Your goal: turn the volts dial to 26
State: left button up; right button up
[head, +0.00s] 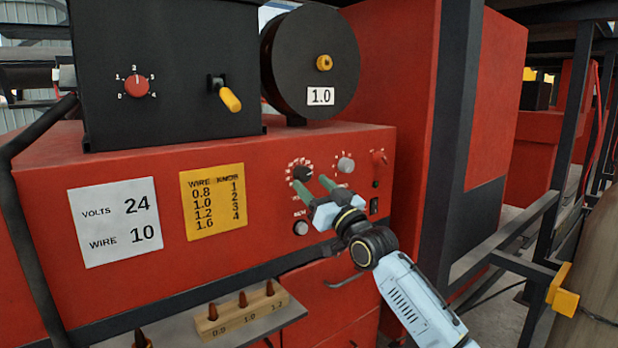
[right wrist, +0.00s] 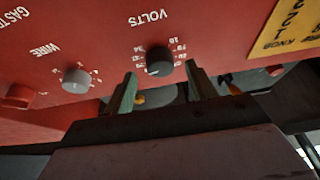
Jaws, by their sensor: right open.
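The volts dial (head: 303,174) is a small black knob with a ring of white marks on the red machine front. In the right wrist view the volts dial (right wrist: 159,62) appears upside down under the word VOLTS, with a white pointer mark; its exact setting is too small to read. My right gripper (head: 313,184) is open, its two green fingers pointing at the panel just beside and below the dial. In the right wrist view the right gripper (right wrist: 162,76) has its fingertips on either side of the dial, apparently not gripping it. My left gripper is not in view.
A grey wire knob (head: 346,164) and a red knob (head: 378,158) sit right of the dial. A white card (head: 114,221) reads VOLTS 24, WIRE 10. A yellow chart (head: 212,196) hangs beside it. A wooden block (head: 240,312) with pegs stands on a ledge below.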

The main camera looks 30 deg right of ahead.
aim_at(303, 174)
jog(key=shift+x, duration=1.25)
jog(key=shift+c, duration=0.4)
jog(key=c, duration=0.9)
